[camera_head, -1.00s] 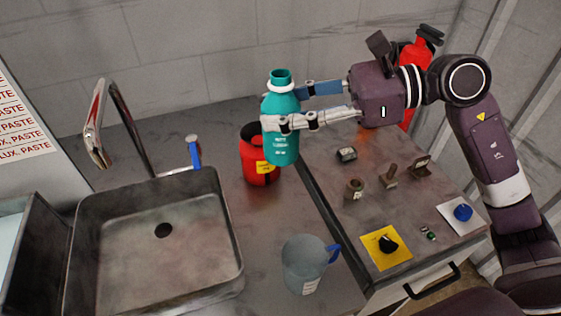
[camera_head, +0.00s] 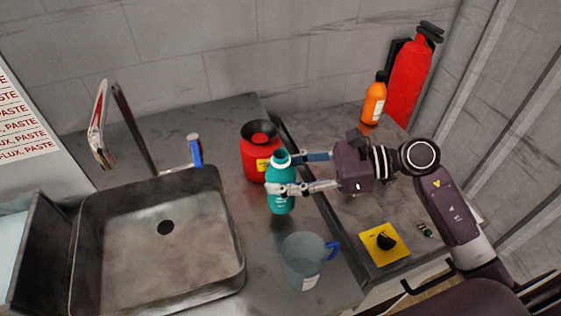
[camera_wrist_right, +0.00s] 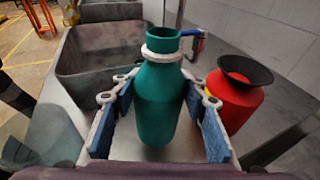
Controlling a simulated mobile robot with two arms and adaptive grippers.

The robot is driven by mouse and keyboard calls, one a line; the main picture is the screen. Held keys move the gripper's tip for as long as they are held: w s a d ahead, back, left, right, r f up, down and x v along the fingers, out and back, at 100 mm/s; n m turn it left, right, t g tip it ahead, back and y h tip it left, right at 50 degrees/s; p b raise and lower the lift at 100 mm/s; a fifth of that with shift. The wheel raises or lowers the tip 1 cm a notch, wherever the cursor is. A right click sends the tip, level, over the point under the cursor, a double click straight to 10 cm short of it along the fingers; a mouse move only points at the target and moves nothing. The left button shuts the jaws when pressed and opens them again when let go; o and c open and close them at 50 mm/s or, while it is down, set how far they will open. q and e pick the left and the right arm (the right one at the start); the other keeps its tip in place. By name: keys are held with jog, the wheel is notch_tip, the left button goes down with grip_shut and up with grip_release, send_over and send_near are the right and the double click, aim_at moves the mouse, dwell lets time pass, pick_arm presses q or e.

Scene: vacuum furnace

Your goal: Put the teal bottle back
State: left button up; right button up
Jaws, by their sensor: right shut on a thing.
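The teal bottle (camera_head: 282,202) is upright over the counter between the red container and the grey jug. It has an open top and a white neck ring. My right gripper (camera_head: 283,177) comes in from the right and is shut on the bottle's body, one finger on each side. In the right wrist view the bottle (camera_wrist_right: 160,105) stands between the blue finger pads of the gripper (camera_wrist_right: 158,92). I cannot tell whether its base touches the counter. My left gripper is not in view.
The red container (camera_head: 254,160) with a black funnel top is just behind the bottle. The grey jug (camera_head: 302,262) with a blue handle is in front. A sink (camera_head: 160,265) lies left. An orange bottle (camera_head: 374,102) and a fire extinguisher (camera_head: 409,80) stand at the back right.

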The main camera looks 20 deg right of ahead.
notch_tip(320, 180, down, 4)
jog(key=shift+r, duration=0.1)
dwell(0.4)
jog(key=shift+f, duration=0.25)
jog(key=o, duration=1.5)
jog(key=shift+c, duration=0.2)
